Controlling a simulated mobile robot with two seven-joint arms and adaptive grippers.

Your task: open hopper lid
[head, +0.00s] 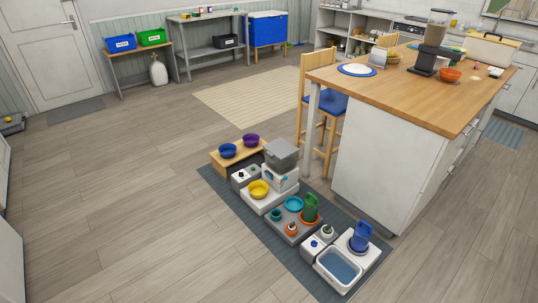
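A white pet feeder (284,179) stands on the floor mat, with a grey box-shaped hopper (281,160) on top. The hopper's grey top face (282,148) appears to be its lid and looks shut, though it is small in the picture. A yellow bowl (259,188) sits in front of the feeder on a light base. Neither of my grippers is in view.
The dark mat (229,200) also holds a wooden bowl stand (229,164), a grey tray (281,227) and a water basin (339,268). A wooden-topped island (420,90) and a chair (328,103) stand close behind. The floor to the left is clear.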

